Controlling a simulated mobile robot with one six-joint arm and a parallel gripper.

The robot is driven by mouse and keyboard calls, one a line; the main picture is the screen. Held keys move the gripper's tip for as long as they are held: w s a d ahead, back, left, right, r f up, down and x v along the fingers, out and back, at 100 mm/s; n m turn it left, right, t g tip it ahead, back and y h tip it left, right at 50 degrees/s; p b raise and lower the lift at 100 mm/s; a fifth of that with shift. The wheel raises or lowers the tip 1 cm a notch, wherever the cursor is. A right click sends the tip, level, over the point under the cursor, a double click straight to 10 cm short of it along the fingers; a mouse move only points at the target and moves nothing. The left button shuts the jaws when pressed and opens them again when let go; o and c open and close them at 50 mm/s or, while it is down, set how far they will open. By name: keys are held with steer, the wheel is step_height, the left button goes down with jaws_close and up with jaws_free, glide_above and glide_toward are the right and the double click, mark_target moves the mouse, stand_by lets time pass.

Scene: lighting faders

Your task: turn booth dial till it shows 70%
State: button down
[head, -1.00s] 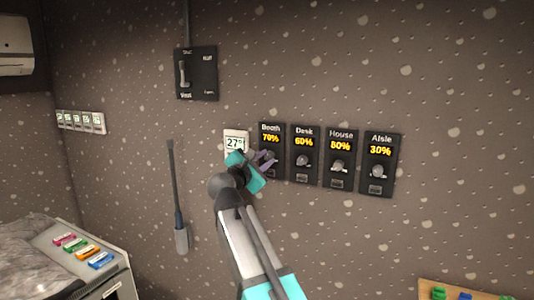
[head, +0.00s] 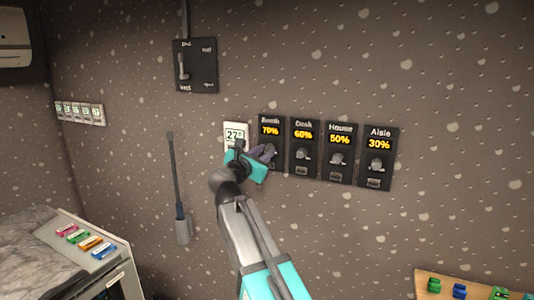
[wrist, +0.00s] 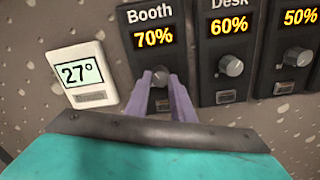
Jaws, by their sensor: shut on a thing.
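The Booth panel (head: 270,129) is a black wall unit with a yellow readout of 70%, which is also clear in the wrist view (wrist: 154,36). Its dial (wrist: 160,80) is mostly hidden between my fingers. My gripper (head: 268,152) is at the lower part of this panel, with its purple fingers on both sides of the dial. In the wrist view my gripper (wrist: 161,88) is shut on the dial.
To the right are the Desk panel (head: 304,132) at 60%, the House panel (head: 340,139) at 50% and the Aisle panel (head: 380,144) at 30%. A white thermostat (head: 235,133) reading 27° sits close left. A lever switch box (head: 196,65) is above left.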

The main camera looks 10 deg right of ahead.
steer(key=shift+f, duration=0.25)
steer(key=c, duration=1.5)
jaws_free()
steer(key=shift+s+r, duration=0.1)
steer(key=shift+r, duration=0.1)
steer(key=b+v, duration=0.5)
steer(key=v, duration=0.8)
steer(key=shift+s+a, duration=0.25)
steer(key=shift+s, duration=0.05)
